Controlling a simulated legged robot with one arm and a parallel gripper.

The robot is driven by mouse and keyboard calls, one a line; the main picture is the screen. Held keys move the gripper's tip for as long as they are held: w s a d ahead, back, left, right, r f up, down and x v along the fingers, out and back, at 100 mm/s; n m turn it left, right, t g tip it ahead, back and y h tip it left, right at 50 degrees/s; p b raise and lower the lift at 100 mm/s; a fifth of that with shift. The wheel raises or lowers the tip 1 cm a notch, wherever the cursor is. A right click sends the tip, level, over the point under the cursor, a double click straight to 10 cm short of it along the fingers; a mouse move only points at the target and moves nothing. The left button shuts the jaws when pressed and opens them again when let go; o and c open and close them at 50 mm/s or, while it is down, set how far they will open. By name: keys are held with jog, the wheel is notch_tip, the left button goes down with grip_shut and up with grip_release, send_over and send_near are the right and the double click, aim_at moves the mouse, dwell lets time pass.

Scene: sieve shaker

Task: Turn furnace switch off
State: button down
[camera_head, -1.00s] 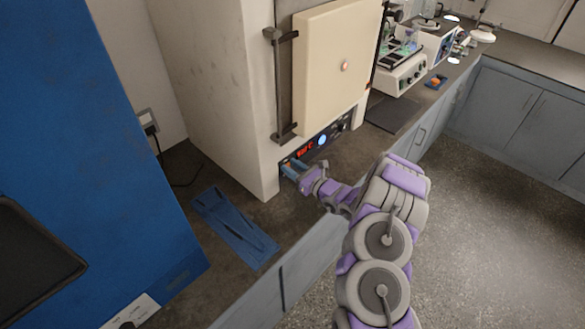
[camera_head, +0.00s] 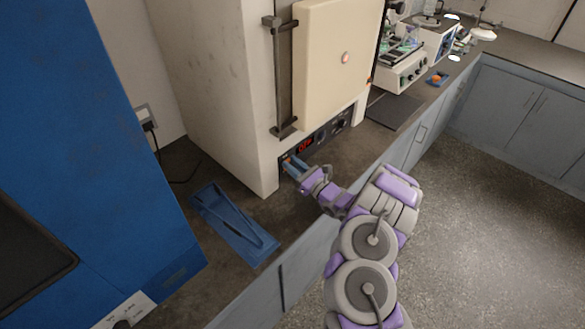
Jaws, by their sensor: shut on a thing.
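The furnace (camera_head: 205,95) is a tall cream cabinet with a closed door (camera_head: 325,65). Its dark control panel (camera_head: 338,127) runs along the lower front, with a small red display (camera_head: 305,145) lit and darker controls to its right. My gripper (camera_head: 290,164) reaches in from the right, its blue fingers at the left end of this panel. The fingers are shut at the furnace switch, which they mostly hide, so its exact position cannot be told.
A blue tray (camera_head: 225,228) holding a long tool lies on the dark counter below the furnace. A large blue cabinet (camera_head: 85,130) stands at the left. White lab equipment (camera_head: 402,75) and a dark mat (camera_head: 395,110) are at the right.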

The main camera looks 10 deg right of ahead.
jog(key=c, duration=0.9)
grip_release()
jog(key=shift+d, duration=0.1)
jog(key=p+v, duration=0.4)
jog(key=v, duration=1.3)
jog(key=shift+s+d+f, duration=0.1)
jog(key=shift+d+f, duration=0.05)
jog(key=shift+f, duration=0.05)
